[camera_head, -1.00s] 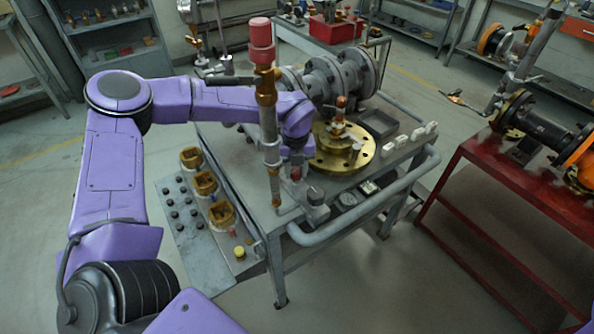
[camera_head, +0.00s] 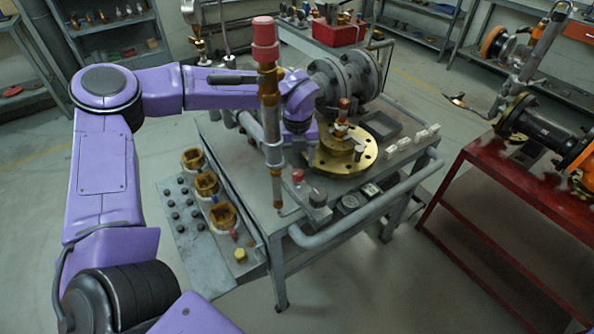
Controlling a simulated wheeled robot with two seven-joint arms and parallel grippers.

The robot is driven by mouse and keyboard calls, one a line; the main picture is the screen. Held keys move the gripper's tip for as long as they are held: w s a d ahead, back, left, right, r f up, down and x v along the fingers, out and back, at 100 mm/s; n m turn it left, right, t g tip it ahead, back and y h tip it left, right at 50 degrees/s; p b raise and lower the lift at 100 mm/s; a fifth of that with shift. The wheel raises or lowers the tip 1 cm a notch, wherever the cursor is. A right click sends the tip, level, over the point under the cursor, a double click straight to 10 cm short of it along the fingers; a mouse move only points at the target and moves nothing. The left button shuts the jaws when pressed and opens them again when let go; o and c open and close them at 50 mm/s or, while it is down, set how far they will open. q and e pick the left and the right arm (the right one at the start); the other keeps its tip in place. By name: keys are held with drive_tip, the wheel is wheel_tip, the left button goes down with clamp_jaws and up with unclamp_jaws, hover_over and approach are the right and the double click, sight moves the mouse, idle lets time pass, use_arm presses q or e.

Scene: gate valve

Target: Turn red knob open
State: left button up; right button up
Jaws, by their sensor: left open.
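A small red knob (camera_head: 297,176) sits on a grey fitting near the front edge of the grey table (camera_head: 235,155). A larger red cap (camera_head: 264,32) tops an upright brass-and-grey pipe in front of my left arm. I cannot tell from the picture alone which is the task's knob. My purple left arm reaches in from the left, behind this pipe. My left gripper (camera_head: 298,153) points down just above the small red knob. It is open, its fingers small and partly hidden by the pipe. My right gripper is out of view.
A brass flange (camera_head: 343,153) and grey flanged valve (camera_head: 348,78) stand right of and behind the gripper. A control panel (camera_head: 200,230) with yellow-brown knobs flanks the table. A grey tube rail (camera_head: 370,208) runs along the front. A red bench (camera_head: 495,185) stands right.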

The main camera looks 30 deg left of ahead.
sight(297, 173)
use_arm(q)
wheel_tip(297, 173, up, 6)
drive_tip(key=shift+f, duration=0.2)
idle(0.3)
